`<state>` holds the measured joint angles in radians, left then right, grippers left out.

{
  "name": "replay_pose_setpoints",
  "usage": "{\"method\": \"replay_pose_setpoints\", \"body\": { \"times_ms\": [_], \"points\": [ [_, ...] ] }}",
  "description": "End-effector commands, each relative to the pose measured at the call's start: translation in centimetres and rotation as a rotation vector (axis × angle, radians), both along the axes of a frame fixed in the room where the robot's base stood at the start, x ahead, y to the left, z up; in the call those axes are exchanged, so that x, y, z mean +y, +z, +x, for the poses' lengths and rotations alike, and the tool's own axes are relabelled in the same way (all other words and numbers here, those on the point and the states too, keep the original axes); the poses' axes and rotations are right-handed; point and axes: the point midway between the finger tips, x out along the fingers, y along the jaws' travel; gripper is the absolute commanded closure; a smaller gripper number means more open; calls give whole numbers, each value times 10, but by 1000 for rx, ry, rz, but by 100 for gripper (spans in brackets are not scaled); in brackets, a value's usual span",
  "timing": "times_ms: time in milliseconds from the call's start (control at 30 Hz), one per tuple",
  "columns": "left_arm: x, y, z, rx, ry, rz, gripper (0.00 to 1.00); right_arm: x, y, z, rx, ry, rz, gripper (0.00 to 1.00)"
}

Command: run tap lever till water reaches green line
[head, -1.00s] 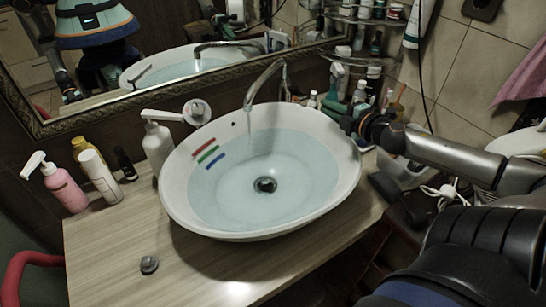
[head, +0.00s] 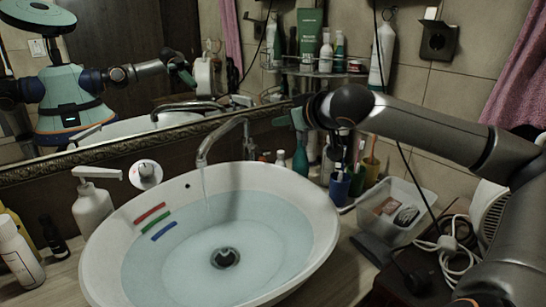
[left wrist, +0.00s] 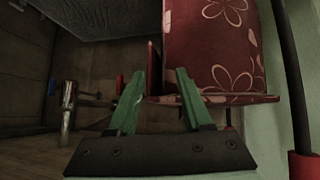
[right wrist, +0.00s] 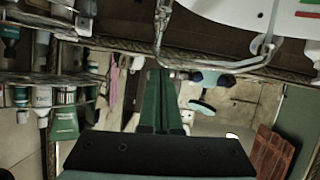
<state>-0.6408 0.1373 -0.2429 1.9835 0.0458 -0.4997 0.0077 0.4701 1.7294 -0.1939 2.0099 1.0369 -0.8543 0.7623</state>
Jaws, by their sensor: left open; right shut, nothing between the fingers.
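The white oval basin (head: 318,255) holds clear water (head: 185,268). Red, green (head: 155,220) and blue marks are on its inner left wall. The waterline lies near these marks; I cannot tell exactly which it touches. A thin stream runs from the chrome tap (head: 222,136) into the basin. The tap also shows upside down in the right wrist view (right wrist: 263,48); its lever is hard to make out. My right gripper (head: 284,118) is shut and empty, right of the tap and apart from it. My left gripper (left wrist: 161,75) is open and empty, away from the basin.
Bottles and cups (head: 340,186) crowd behind the basin's right side, below a glass shelf (head: 320,72). A clear plastic box (head: 395,212) stands at right. A soap dispenser (head: 92,208) stands left. A red flowered object (left wrist: 210,50) is near my left gripper.

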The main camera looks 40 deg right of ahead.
Motion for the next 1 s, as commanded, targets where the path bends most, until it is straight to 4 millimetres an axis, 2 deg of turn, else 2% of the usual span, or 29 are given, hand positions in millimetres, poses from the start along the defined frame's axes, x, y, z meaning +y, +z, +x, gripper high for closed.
{"method": "replay_pose_setpoints", "body": {
  "times_ms": [33,100,333,600,1000],
  "points": [
    [-1,-7,0,3,-2,0,50,0,-2,-6,7,-15,29,100],
    [-1,-10,-1,6,-3,0,50,0,-3,-12,21,-32,65,100],
    [-1,-3,2,-3,-4,1,50,0,-4,-12,36,-43,102,100],
    [9,15,5,-25,13,11,50,-4,-13,9,34,-41,106,100],
    [23,19,-9,-8,38,28,50,-12,-35,51,31,-41,105,100]
  ]
}}
